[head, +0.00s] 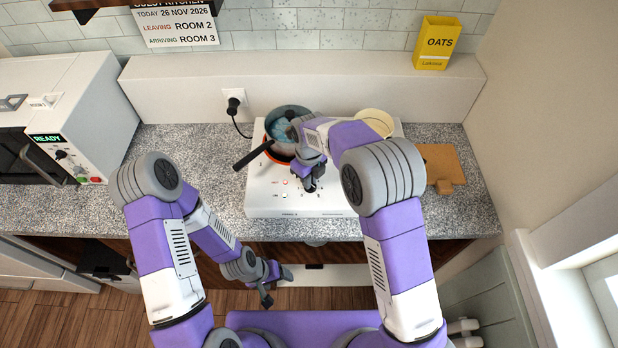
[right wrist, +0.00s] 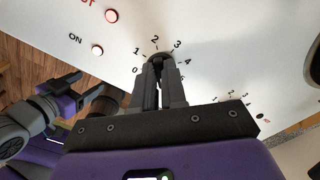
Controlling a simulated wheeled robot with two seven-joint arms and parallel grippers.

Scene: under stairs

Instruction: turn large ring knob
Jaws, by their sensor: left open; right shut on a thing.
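The white hob (head: 262,206) stands on the counter with its control panel on the front part. My right gripper (head: 311,187) is over that panel, reaching down from above. In the right wrist view, my right gripper (right wrist: 160,68) is shut on a dark round knob (right wrist: 160,55). Numerals from 0 up to 6 ring the knob, and the fingers hide most of it and its pointer. A second numbered dial lies to the right, its knob hidden behind the gripper. My left gripper (head: 268,290) is open and empty, low in front of the counter.
A pan (head: 286,124) with a dark handle sits on the hob's left, and a cream bowl or pot (head: 374,121) on its right. A microwave (head: 70,110) stands left; a wooden board (head: 440,165) lies right.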

